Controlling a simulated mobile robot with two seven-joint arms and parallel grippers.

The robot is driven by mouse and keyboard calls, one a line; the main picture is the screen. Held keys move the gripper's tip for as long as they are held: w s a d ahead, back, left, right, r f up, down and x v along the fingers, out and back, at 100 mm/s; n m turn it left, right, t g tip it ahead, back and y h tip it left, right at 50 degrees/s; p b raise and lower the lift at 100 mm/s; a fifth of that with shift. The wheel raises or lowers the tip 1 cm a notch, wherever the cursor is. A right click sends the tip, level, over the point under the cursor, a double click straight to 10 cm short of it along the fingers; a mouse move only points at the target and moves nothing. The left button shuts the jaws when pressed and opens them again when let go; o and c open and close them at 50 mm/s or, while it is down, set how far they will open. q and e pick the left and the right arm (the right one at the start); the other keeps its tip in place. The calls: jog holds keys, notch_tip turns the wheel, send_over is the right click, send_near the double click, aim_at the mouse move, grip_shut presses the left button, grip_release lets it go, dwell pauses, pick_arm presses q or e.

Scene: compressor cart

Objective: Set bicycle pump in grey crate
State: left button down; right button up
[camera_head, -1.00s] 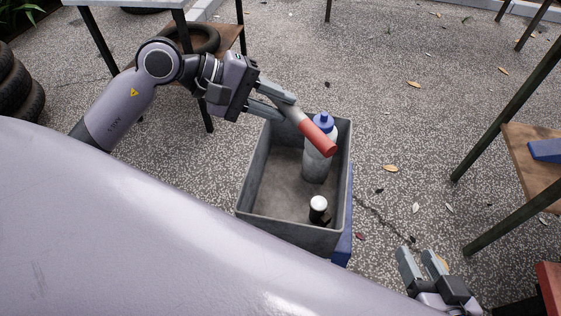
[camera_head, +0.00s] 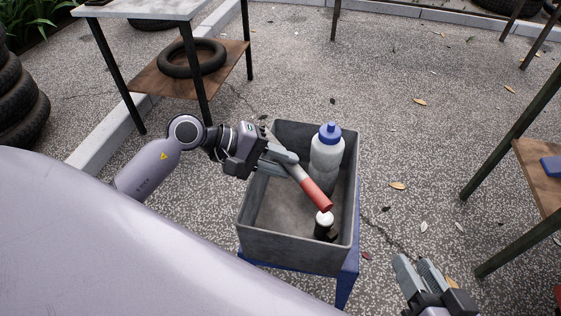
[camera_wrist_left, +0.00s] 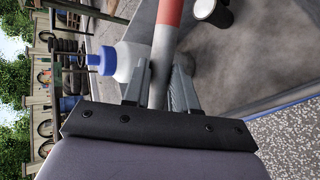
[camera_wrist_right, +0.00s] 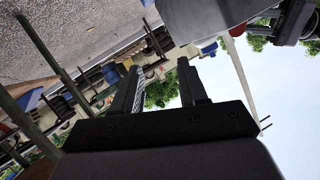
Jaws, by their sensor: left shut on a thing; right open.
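The bicycle pump (camera_head: 313,191) is a tube with a red end and a grey end. My left gripper (camera_head: 290,166) is shut on its grey part and holds it tilted over the grey crate (camera_head: 290,251). The pump also shows between the fingers in the left wrist view (camera_wrist_left: 165,45). The head view does not settle how far its red end reaches below the rim. Inside the crate stand a clear bottle with a blue cap (camera_head: 325,160) and a small black container with a white top (camera_head: 324,226). My right gripper (camera_head: 418,268) is open and empty, at the lower right.
The crate sits on a blue stand (camera_head: 345,283). A table with a lower shelf holding a tyre (camera_head: 192,58) stands behind left. Stacked tyres (camera_head: 22,110) are at the far left. A wooden shelf (camera_head: 541,170) with dark legs is at the right.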

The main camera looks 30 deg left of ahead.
pick_arm(q)
jog(key=c, duration=0.9)
grip_release()
jog(key=p+v, duration=0.1)
jog(key=v, duration=1.1)
jog(key=shift+p, duration=0.3)
pick_arm(e)
jog(key=shift+s+d+h, duration=0.15)
jog(key=shift+d+h, duration=0.25)
jog(key=shift+d, duration=0.15)
